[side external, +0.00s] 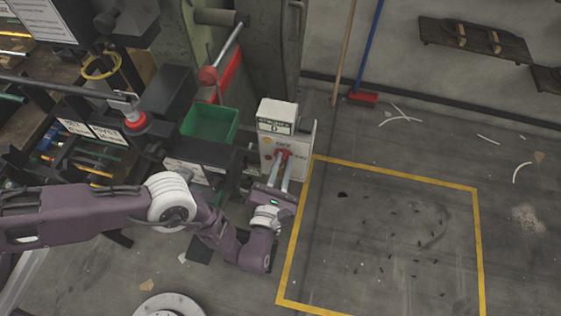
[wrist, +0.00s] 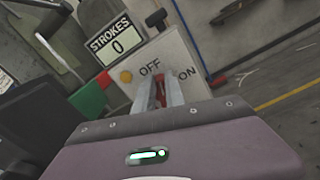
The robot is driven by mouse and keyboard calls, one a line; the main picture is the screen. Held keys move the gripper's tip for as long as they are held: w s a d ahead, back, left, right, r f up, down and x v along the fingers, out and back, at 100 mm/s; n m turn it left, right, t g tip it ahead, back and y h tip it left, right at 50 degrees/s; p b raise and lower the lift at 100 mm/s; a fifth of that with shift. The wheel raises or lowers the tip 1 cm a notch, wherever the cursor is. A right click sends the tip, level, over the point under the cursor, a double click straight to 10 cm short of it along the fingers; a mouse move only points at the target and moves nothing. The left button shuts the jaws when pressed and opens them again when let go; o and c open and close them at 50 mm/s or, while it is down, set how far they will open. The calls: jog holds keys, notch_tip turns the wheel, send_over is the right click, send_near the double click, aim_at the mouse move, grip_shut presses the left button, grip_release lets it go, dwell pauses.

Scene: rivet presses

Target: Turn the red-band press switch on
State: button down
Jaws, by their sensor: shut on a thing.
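The switch box (side external: 268,150) is a pale box with OFF and ON labels, standing beside the press with the red band (side external: 228,77). The box also shows in the wrist view (wrist: 185,55), with a STROKES counter reading 0 on top. My gripper (side external: 284,156) reaches its front, and its two fingers are shut on the red switch handle (side external: 281,153). In the wrist view the fingers (wrist: 160,88) hide most of the handle (wrist: 160,92), below the OFF label and left of the ON label. I cannot tell exactly which way the handle leans.
A green bin (side external: 210,124) stands left of the box, on the press side. A yellow floor outline (side external: 395,173) encloses mostly clear floor to the right. A blue-handled broom (side external: 363,97) leans at the back wall. A round metal disc (side external: 168,305) lies at the front.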

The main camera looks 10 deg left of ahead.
jog(key=m, duration=0.3)
jog(key=shift+d+f+m, duration=0.25)
jog(key=shift+d+m, duration=0.1)
jog(key=shift+m, duration=0.05)
jog(key=m, duration=0.3)
jog(key=shift+d+f+m, duration=0.25)
jog(key=shift+f+m, duration=0.05)
jog(key=shift+d+f+m, duration=0.1)
jog(key=shift+f+m, duration=0.1)
jog(key=shift+m, duration=0.95)
jog(key=shift+d+f+m, duration=0.1)
jog(key=shift+f+m, duration=0.15)
jog(key=shift+m, duration=0.85)
jog(key=shift+f+m, duration=0.2)
jog(key=shift+m, duration=0.95)
jog(key=c, duration=1.4)
grip_release()
